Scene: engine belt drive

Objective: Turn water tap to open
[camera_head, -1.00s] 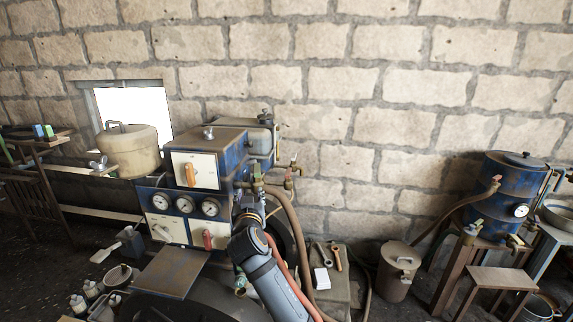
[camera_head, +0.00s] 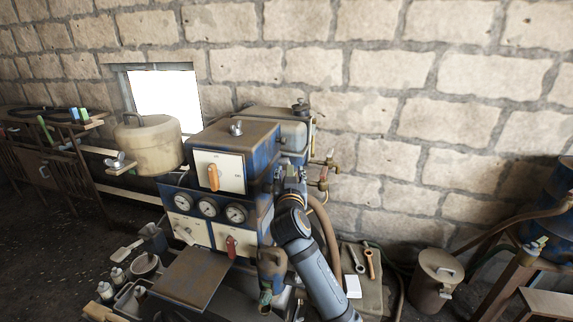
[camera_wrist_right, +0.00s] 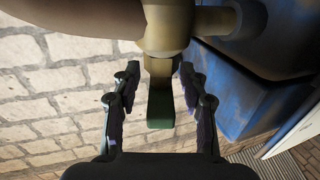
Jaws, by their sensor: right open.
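In the right wrist view, a brass water tap (camera_wrist_right: 166,28) with a dark green lever (camera_wrist_right: 160,108) fills the upper middle. The lever points towards my palm, between the two fingers of my right gripper (camera_wrist_right: 158,80). The fingers are open, with a gap showing on the left side and a narrower one on the right. In the head view, my right gripper (camera_head: 290,180) is raised beside the blue engine unit (camera_head: 265,160) and covers most of this tap. My left gripper is not in view.
The blue engine unit stands close beside the tap in the wrist view. In the head view, other brass fittings (camera_head: 328,163) and a brown hose (camera_head: 328,232) are just right of my gripper. A stand with wrenches (camera_head: 369,262) and a lidded bucket (camera_head: 434,280) stand further right.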

